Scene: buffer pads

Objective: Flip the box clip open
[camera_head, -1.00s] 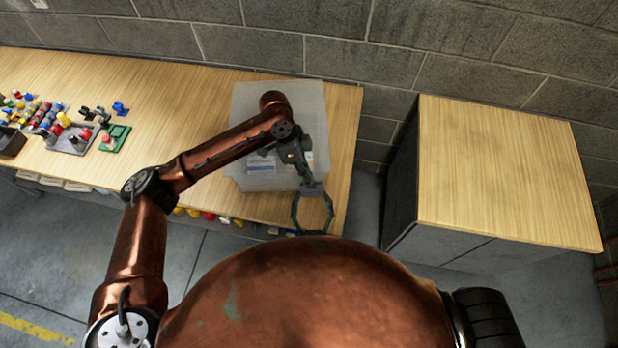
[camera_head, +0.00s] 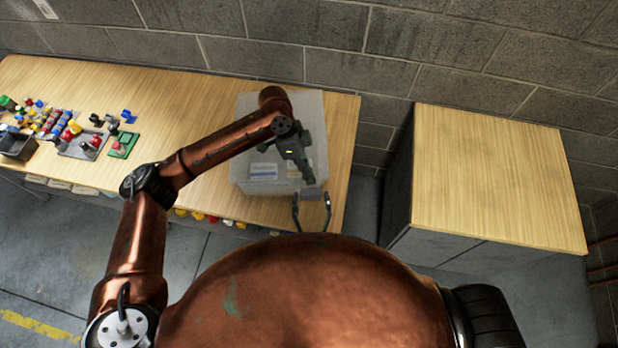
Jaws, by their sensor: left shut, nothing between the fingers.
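A translucent whitish box (camera_head: 243,135) stands near the right end of the wooden workbench. White and blue labelled items show through it. My left forearm and wrist reach over the box and cover its middle. My left gripper (camera_head: 311,222) is at the box's near right side, by the bench's front edge. I cannot make out the clip, and cannot tell whether the gripper touches the box. My right gripper is out of view.
The workbench (camera_head: 170,105) carries several coloured parts at the left, a green plate (camera_head: 123,145) and a dark bin (camera_head: 17,145). A wood-topped cabinet (camera_head: 490,180) stands at the right, beyond a gap. A block wall is behind.

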